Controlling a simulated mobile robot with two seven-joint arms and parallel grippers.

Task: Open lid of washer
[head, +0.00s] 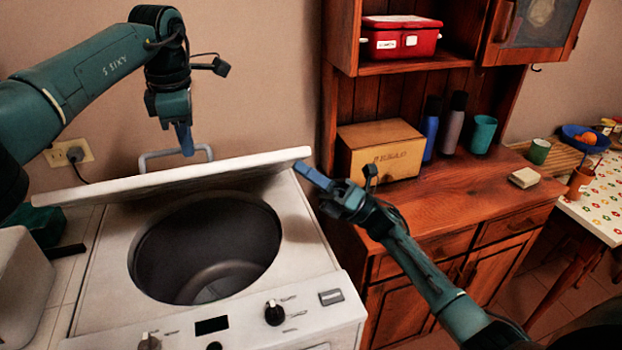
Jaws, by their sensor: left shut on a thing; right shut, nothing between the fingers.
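The white washer (95,275) stands at the lower left with its round dark drum opening (208,252) showing. Its white lid (180,180) is raised at the back and tilted up, its edge running across the view. A grey bar handle (152,160) sticks up behind the lid's upper edge. My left gripper (185,148) is above that edge, pointing down, with its blue fingers shut on the handle. My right gripper (308,174) is shut and empty, at the lid's right end; whether it touches the lid is unclear.
A wooden cabinet (455,215) stands close on the right, bearing a wooden box (380,152), bottles and a teal cup (483,134). A red container (400,40) sits on its shelf. A wall socket (68,153) is at the left. Knobs line the washer's front panel (240,322).

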